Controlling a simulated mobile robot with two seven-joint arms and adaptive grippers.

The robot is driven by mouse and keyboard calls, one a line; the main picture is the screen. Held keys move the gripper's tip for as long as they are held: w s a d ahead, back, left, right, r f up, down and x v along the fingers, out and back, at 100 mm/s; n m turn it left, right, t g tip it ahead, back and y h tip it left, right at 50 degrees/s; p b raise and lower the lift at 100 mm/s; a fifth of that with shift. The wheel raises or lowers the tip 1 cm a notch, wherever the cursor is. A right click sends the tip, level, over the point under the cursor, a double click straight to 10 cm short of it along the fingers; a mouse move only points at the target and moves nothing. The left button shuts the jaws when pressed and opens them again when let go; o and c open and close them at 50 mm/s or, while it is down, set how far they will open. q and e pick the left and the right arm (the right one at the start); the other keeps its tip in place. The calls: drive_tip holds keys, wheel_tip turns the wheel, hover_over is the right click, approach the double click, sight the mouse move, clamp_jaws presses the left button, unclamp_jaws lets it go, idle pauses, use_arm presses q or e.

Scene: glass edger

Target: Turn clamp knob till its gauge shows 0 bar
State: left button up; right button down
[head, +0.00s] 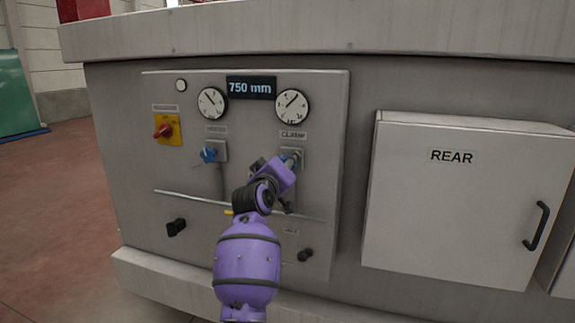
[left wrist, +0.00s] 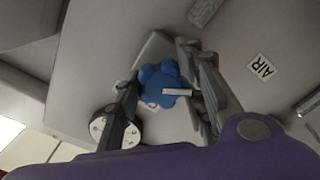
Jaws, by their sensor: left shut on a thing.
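The clamp knob is blue and lobed, with a white pointer mark. It shows in the left wrist view (left wrist: 160,80) between the two fingers of my left gripper (left wrist: 165,98). In the head view my left gripper (head: 289,162) covers most of the knob, under the CLAMP label (head: 293,135). My left gripper is shut on the knob. The clamp gauge (head: 292,106) is a round white dial above the label. Its needle points to the upper right; its numbers are too small to read. A dial also shows in the left wrist view (left wrist: 118,130). My right gripper is not in view.
A second gauge (head: 212,103) and blue knob (head: 209,155) sit to the left, near a red and yellow switch (head: 167,130). A display (head: 251,87) reads 750 mm. The REAR cabinet (head: 456,200) juts out at right. A rail (head: 180,197) crosses the panel below.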

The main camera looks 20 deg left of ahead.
use_arm(q)
drive_tip(key=shift+d+f, duration=0.1)
drive_tip(key=shift+d, duration=0.05)
drive_tip(key=o, duration=1.1)
drive_tip(key=s, duration=1.2)
drive_tip(key=shift+a, duration=0.2)
